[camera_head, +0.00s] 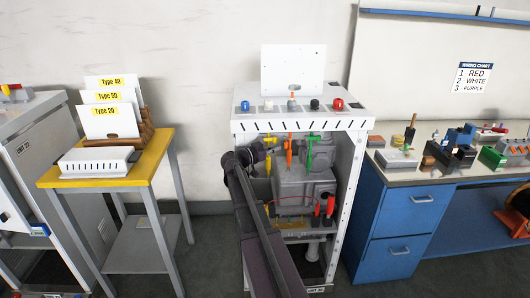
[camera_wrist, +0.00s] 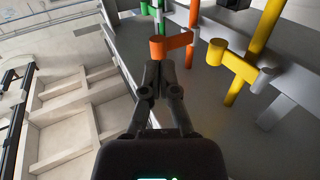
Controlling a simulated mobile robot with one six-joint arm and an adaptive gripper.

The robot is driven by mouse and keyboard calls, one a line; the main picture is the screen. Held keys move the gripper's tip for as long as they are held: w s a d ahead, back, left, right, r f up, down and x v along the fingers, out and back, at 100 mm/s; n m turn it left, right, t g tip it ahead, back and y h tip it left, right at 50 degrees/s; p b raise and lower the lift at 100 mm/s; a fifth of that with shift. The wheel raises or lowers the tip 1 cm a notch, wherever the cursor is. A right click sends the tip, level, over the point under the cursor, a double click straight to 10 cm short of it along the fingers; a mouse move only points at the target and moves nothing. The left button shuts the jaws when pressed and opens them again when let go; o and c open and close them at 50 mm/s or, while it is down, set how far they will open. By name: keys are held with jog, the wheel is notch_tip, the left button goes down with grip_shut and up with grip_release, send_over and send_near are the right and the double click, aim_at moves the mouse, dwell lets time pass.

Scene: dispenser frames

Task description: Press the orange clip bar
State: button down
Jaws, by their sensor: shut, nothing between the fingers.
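The orange clip bar (camera_head: 289,148) hangs inside the top of the white dispenser frame, between a yellow clip bar (camera_head: 268,158) and a green clip bar (camera_head: 310,150). In the wrist view the orange clip bar (camera_wrist: 179,42) has a round end knob just ahead of my fingertips. My gripper (camera_wrist: 160,68) is shut and empty, its tips very close to that knob; I cannot tell whether they touch. The yellow bar (camera_wrist: 238,64) is to the right, the green bar (camera_wrist: 167,6) beyond. In the head view my gripper (camera_head: 266,145) is partly hidden at the frame's opening.
The white frame (camera_head: 345,190) has side posts around the opening, with a grey machine (camera_head: 302,188) inside below the bars. A yellow-topped table (camera_head: 150,165) stands left and a blue-drawered workbench (camera_head: 400,215) right. Coloured knobs line the frame's top.

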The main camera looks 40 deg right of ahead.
jog(key=shift+d, duration=0.9)
